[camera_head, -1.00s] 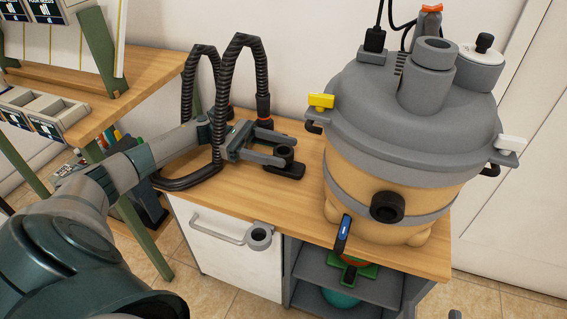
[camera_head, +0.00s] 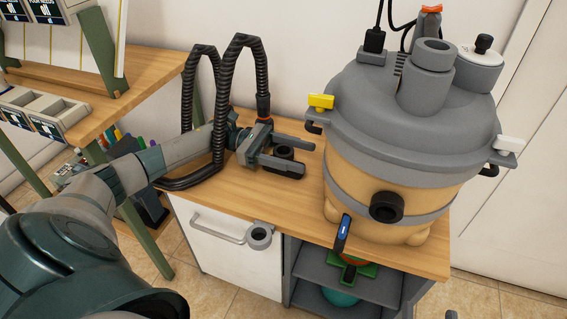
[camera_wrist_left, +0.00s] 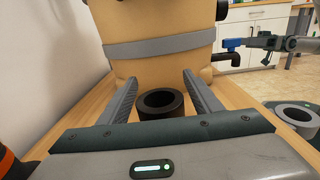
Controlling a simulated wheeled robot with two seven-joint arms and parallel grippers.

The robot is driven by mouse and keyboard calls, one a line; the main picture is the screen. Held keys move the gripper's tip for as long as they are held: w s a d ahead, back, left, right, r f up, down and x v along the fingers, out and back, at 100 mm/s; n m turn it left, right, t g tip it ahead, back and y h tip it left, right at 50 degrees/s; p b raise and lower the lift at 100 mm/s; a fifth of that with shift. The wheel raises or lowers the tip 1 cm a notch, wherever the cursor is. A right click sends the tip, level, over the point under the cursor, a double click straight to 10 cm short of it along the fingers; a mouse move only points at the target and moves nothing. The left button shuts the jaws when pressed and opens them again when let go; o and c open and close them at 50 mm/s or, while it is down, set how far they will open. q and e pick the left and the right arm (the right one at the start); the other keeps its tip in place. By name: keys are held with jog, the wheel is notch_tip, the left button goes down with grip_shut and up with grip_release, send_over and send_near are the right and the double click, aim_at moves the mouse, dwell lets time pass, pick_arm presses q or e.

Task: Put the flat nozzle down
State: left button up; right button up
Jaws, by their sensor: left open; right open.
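The flat nozzle (camera_head: 284,153) is a dark piece with a round open collar, resting on the wooden bench top left of the big tan-and-grey vacuum. Its collar also shows in the left wrist view (camera_wrist_left: 160,104), standing upright. My left gripper (camera_head: 307,157) is open, with one finger on each side of the collar and visible gaps in the left wrist view (camera_wrist_left: 163,90). The near finger hides part of the nozzle's foot in the head view.
The vacuum (camera_head: 400,160) stands close beyond my left fingertips. A black ribbed hose (camera_head: 187,100) loops around my left forearm. A grey ring holder (camera_head: 259,236) sticks out from the bench front. Bare bench top (camera_head: 232,198) lies in front of the nozzle.

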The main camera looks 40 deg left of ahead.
pick_arm(q)
jog(key=shift+c, duration=0.7)
jog(key=c, duration=1.1)
